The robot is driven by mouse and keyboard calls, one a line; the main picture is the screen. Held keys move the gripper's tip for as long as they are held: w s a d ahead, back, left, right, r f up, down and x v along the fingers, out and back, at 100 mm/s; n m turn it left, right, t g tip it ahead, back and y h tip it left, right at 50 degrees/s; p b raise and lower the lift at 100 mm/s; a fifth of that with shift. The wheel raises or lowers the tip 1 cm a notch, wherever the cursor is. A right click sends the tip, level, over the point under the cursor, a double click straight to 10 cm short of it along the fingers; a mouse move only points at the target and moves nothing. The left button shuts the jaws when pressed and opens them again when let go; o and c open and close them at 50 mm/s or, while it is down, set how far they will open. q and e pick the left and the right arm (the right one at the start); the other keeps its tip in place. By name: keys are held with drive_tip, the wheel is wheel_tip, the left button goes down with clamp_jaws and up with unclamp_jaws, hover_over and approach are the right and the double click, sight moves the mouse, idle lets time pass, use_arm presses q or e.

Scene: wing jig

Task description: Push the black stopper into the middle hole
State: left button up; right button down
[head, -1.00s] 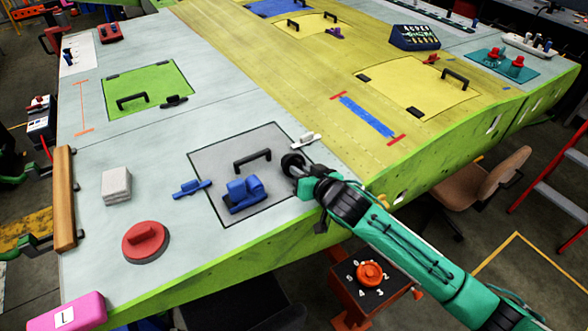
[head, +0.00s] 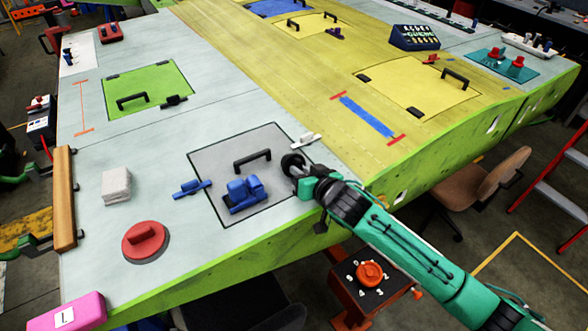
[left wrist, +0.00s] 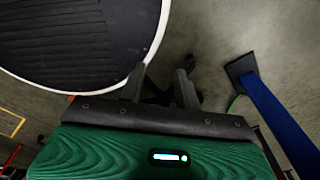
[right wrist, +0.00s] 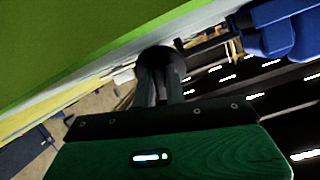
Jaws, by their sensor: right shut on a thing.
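My right gripper (head: 300,170) is shut on the black stopper (head: 291,160), a dark round piece. It is over the right edge of the grey panel (head: 210,160), near the front edge of the wing. In the right wrist view the stopper (right wrist: 155,62) is at the fingertips, close to the green wing surface (right wrist: 90,40). The middle hole cannot be made out; I cannot tell whether the stopper touches the wing. My left gripper (left wrist: 160,85) shows only in the left wrist view, with its fingers apart and empty.
On the panel are a black handle (head: 252,160) and a blue clamp (head: 244,194). A white latch (head: 306,140) sits just beyond the gripper. A red disc (head: 145,241) and white block (head: 116,185) lie left. A round black seat (left wrist: 80,35) is near my left gripper.

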idle(0.4)
wheel_tip(320, 180, up, 6)
drive_tip(key=p, duration=0.6)
